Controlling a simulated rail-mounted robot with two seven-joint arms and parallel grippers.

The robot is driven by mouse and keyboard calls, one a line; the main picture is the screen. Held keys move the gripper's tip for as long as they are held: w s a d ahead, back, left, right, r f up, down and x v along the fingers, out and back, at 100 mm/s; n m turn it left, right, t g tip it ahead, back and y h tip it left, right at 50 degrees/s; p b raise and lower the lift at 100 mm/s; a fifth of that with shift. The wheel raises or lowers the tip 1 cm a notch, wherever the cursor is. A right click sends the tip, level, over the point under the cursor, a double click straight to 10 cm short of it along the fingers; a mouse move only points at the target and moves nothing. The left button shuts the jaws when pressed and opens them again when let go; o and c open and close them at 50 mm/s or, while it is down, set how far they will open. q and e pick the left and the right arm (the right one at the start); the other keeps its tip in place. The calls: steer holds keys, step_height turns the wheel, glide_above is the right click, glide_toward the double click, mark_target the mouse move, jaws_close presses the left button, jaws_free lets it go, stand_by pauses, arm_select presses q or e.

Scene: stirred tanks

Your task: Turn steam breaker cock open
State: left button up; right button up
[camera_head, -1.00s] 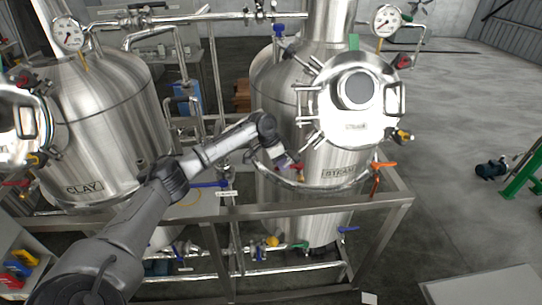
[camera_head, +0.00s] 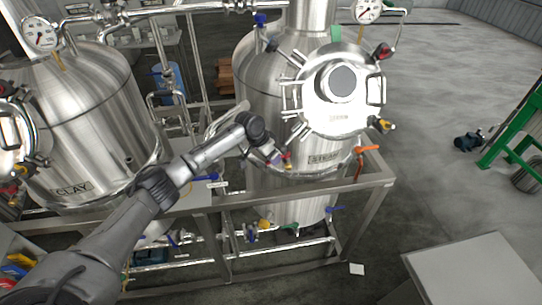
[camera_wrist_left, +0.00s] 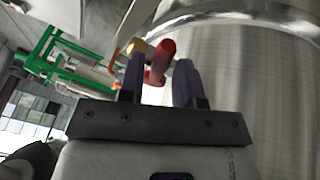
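The steam tank (camera_head: 262,90) is a shiny steel vessel with a round hatch and a name plate (camera_head: 324,159). A small cock with a red handle (camera_wrist_left: 161,62) and a brass part (camera_wrist_left: 138,47) shows by the tank wall in the left wrist view. My left gripper (camera_head: 279,163) is at the front of this tank, below the hatch. In the wrist view its two fingers (camera_wrist_left: 159,82) are apart, with the red handle between or just beyond their tips; firm contact is not visible. The cock's body is partly hidden by the fingers. My right gripper is out of view.
A steel frame (camera_head: 375,186) surrounds the tanks. An orange-handled valve (camera_head: 366,149) stands at its right corner. The clay tank (camera_head: 85,110) is at left. Yellow (camera_head: 384,126) and red (camera_head: 383,51) handles sit beside the hatch. Open floor lies to the right.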

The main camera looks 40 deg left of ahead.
arm_select(q)
steer(key=shift+o, duration=0.8)
steer(key=shift+s+a+r, duration=0.1)
steer(key=shift+r, duration=0.1)
steer(key=b+v, duration=0.2)
steer(key=v, duration=1.1)
steer(key=shift+r, duration=0.2)
